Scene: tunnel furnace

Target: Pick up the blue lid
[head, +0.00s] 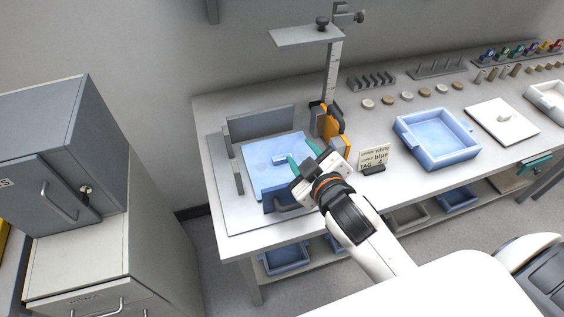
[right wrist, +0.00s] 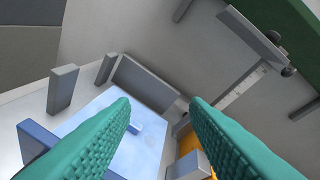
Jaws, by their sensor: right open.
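The light blue lid (head: 262,178) is a flat square panel with a small raised handle (head: 283,159) in its middle. It lies between upright grey stops on the left part of the table. My right gripper (head: 305,157) is open, its teal fingers pointing at the lid near the handle. In the right wrist view the lid (right wrist: 148,150) shows between and beyond the fingers (right wrist: 160,110), partly hidden by the left finger. The handle (right wrist: 134,127) shows close to that finger's tip. I see no grip on it. My left gripper is not in view.
Grey stops (head: 262,121) and a darker blue front piece (head: 283,200) surround the lid. An orange clamp (head: 334,135) and a measuring post (head: 331,80) stand right of it. A sign (head: 374,158), a blue tray (head: 438,155) and a white lid (head: 500,128) lie further right.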

